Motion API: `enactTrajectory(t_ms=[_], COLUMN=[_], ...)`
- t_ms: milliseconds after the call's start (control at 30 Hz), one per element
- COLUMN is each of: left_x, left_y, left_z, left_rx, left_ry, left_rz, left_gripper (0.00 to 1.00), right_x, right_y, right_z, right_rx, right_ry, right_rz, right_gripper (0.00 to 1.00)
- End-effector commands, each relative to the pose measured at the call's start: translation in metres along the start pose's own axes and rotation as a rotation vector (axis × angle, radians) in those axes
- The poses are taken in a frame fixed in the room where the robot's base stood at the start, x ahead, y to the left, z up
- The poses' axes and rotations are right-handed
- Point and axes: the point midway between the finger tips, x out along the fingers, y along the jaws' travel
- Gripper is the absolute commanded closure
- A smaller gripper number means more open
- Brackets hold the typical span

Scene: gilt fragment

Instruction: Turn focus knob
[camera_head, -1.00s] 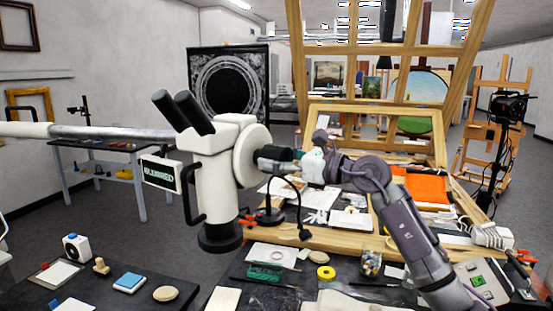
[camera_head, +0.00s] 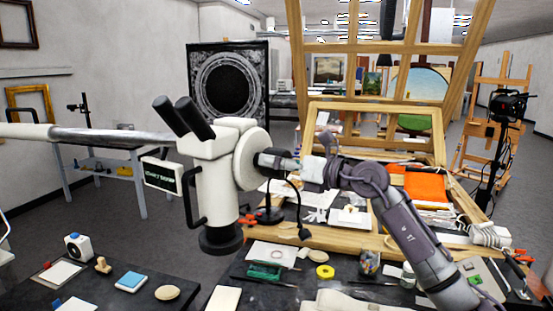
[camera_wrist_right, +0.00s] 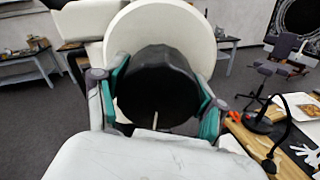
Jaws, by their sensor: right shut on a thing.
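A white surgical-style microscope (camera_head: 215,190) with black eyepieces hangs from a pale arm at left centre. Its black focus knob (camera_head: 268,159) sticks out to the right from a round white housing. A small sign (camera_head: 161,176) hangs on its left; its lettering is too small to read surely. My right gripper (camera_head: 285,163) reaches in from the right and is shut on the knob. In the right wrist view the dark knob (camera_wrist_right: 157,85) sits between the teal-padded fingers of the gripper (camera_wrist_right: 160,105), a pale line at its lower edge. My left gripper is not in view.
A wooden easel frame (camera_head: 375,243) and a dark table with jars, tape and papers lie below my right arm. A black lamp (camera_head: 304,233) stands close under the gripper. A dark table (camera_head: 120,300) with small items is at lower left.

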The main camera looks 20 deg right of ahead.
Motion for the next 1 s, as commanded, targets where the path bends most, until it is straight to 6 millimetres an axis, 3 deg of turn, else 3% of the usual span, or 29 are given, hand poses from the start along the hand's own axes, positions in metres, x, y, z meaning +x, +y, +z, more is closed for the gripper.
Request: enactTrajectory(t_ms=[667, 700, 800, 1000], left_x=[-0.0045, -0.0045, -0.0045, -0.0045], left_y=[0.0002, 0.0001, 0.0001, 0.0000], left_z=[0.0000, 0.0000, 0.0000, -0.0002], left_rx=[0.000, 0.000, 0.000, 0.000], left_ry=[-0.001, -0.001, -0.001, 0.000], left_rz=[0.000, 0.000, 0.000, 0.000], left_gripper=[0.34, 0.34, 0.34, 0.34], right_x=[-0.0001, -0.0001, -0.0001, -0.0001], right_y=[-0.0008, -0.0008, -0.0008, -0.0005], right_z=[-0.0005, -0.0005, -0.0005, -0.0003], right_rx=[0.073, 0.073, 0.073, 0.073], right_ry=[0.000, 0.000, 0.000, -0.001], right_rz=[-0.001, -0.001, -0.001, -0.001], right_gripper=[0.65, 0.24, 0.07, 0.05])
